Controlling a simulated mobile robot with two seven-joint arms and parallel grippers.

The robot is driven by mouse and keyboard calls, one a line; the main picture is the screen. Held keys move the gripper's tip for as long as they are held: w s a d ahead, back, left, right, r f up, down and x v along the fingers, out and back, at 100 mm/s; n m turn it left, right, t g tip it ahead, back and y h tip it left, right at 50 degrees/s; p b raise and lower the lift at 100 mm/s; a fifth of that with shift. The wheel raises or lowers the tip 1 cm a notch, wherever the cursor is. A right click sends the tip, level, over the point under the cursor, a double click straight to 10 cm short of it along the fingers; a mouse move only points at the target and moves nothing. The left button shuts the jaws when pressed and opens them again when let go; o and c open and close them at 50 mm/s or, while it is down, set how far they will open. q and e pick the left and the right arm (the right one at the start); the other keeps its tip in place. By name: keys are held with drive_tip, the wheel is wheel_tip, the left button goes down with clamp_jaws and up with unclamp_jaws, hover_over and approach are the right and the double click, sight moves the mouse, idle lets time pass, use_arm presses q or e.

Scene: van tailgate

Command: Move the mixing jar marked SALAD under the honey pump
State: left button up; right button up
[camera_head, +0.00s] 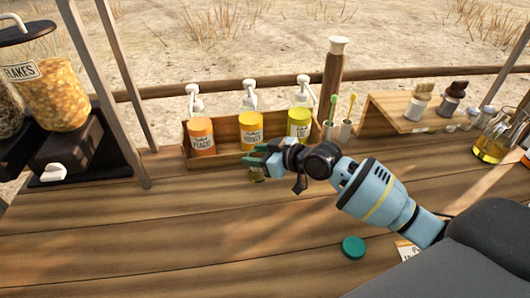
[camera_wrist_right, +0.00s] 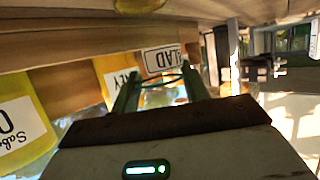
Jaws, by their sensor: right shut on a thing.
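The honey pump (camera_head: 251,127) is the middle of three pump bottles, with a yellow body and white pump head. My right gripper (camera_head: 262,155) reaches in from the right, just in front of it. It is shut on the SALAD mixing jar (camera_head: 257,176), a small clear jar mostly hidden by the gripper in the head view. In the right wrist view the jar's SALAD label (camera_wrist_right: 163,60) shows just beyond the fingers (camera_wrist_right: 158,85), with the pump bottle's label ending in EY (camera_wrist_right: 119,80) beside it. I cannot tell whether the jar touches the counter. My left gripper is not in view.
A wooden rack (camera_head: 226,155) holds the orange pump bottle (camera_head: 201,135), the honey pump and a yellow-green pump bottle (camera_head: 299,121). Brush cups (camera_head: 344,131) stand to its right. A green lid (camera_head: 353,247) lies on the counter (camera_head: 170,235), which is clear at the front left.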

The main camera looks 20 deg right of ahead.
drive_tip(key=shift+a, duration=0.1)
drive_tip(key=o, duration=1.1)
drive_tip(key=shift+o, duration=0.2)
drive_tip(key=v, duration=0.7)
drive_tip(key=shift+s+d, duration=0.25)
drive_tip(key=shift+s, duration=0.05)
drive_tip(key=shift+r, duration=0.1)
